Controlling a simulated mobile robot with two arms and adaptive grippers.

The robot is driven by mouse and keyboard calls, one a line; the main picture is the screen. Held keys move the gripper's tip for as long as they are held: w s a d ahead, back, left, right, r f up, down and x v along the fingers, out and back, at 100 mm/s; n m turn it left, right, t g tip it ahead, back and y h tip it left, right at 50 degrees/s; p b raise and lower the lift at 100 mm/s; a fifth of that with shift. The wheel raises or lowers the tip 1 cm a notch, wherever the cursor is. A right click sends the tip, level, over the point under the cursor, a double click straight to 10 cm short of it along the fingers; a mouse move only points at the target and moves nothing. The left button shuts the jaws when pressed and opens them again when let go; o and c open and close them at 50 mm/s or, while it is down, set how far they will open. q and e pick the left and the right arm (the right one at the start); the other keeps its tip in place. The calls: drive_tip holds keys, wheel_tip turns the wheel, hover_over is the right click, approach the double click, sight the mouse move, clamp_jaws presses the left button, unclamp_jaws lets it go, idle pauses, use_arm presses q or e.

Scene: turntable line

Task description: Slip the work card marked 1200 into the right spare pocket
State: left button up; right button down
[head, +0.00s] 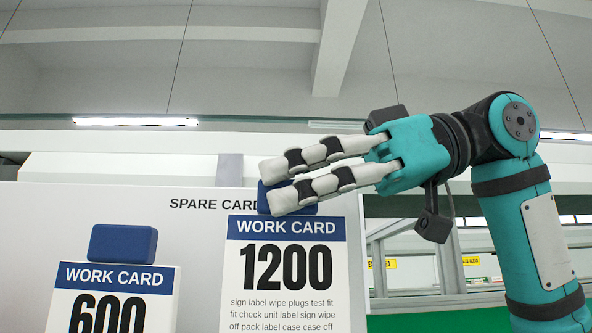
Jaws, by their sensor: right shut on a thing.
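The work card marked 1200 (287,267) is a white card with a blue header, upright in front of the grey board headed SPARE CARD (200,255). A blue block (306,210) is at its top edge. My right gripper (272,185) comes in from the right and its two pale fingers are shut on that blue block. A second work card, marked 600 (112,302), stands lower on the left with its own blue block (123,243) on top. The lower parts of both cards and any pockets are out of frame. My left gripper is not in view.
The grey board ends at the right, just past the 1200 card. Beyond it are a metal frame (447,262), yellow signs (470,260) and a green surface (430,322). The space above the board is open.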

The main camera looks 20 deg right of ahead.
sight(296, 232)
drive_tip(key=shift+f+b, duration=1.2)
drive_tip(key=shift+f, duration=0.75)
drive_tip(key=c, duration=1.1)
unclamp_jaws()
drive_tip(key=v, duration=1.2)
drive_tip(key=shift+s, duration=0.1)
